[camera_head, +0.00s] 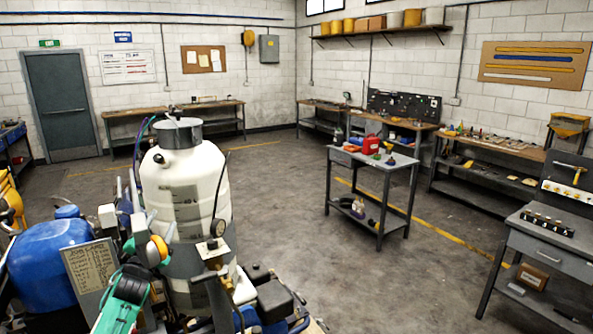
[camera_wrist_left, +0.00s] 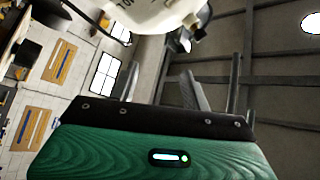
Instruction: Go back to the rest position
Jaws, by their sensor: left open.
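The line striper's white tank (camera_head: 190,190) stands upright at the left of the head view, under a grey collar and lid. My left gripper (camera_head: 142,222) is low at the left, in front of the striper, with its green and black wrist housing below. Its exact fingertips are hard to pick out among the striper's parts. In the left wrist view the two grey fingers (camera_wrist_left: 211,90) stand apart with nothing seen between them. A white rounded part (camera_wrist_left: 155,14) with dark marks hangs beyond them. My right gripper is not in view.
A grey cart (camera_head: 375,165) with a red can stands mid-room. A grey drawer table (camera_head: 550,250) is at right. The floor between is clear.

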